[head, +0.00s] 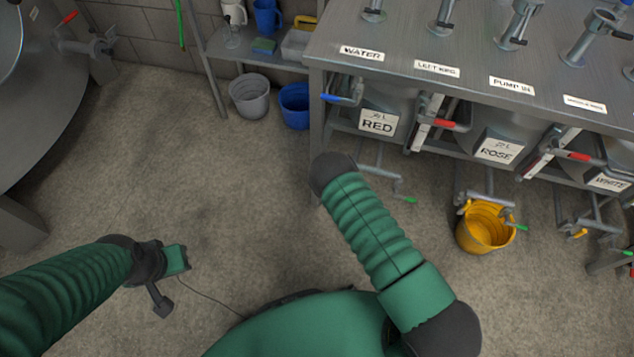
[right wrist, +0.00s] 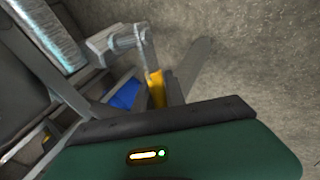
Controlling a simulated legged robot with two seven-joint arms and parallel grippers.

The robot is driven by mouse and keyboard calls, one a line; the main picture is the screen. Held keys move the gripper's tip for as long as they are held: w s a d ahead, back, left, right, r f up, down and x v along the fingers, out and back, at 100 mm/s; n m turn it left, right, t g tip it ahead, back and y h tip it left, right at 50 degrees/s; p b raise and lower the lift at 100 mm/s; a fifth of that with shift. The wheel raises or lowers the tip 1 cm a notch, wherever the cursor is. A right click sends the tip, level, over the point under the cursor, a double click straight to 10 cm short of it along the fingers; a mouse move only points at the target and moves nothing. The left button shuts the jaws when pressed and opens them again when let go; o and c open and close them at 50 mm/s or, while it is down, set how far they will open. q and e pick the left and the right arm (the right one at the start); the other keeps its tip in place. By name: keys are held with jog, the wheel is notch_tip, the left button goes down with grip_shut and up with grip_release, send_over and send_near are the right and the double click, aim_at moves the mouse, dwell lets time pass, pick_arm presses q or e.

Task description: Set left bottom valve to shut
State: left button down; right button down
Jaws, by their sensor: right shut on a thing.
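The left bottom valve's pipework (head: 372,172) is under the bench below the RED container, with a green-tipped lever (head: 408,199) at its right end. The left part of this pipework is hidden behind my right arm in the head view. In the right wrist view, a grey pipe fitting (right wrist: 130,38) leads down to a yellow handle (right wrist: 156,88). My right gripper (right wrist: 168,90) is shut on this handle; its fingers are only partly seen. My left gripper (head: 168,277) is low over the open floor at left, far from the valves; its jaws are unclear.
A yellow bucket (head: 484,232) hangs or stands below the ROSE container's valve. A grey bucket (head: 250,97) and a blue bucket (head: 294,108) stand left of the bench (head: 335,52). Red and blue levers stick out above. The floor at left centre is clear, except for a thin cable.

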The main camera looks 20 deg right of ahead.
jog(key=shift+a+f+n+g+h+b, duration=0.15)
jog(key=shift+f+n+g+h+b, duration=0.55)
jog(key=shift+b, duration=0.8)
jog(key=shift+f, duration=0.15)
jog(key=c, duration=1.4)
grip_release()
jog(key=shift+m, duration=0.3)
jog(key=shift+d, duration=0.2)
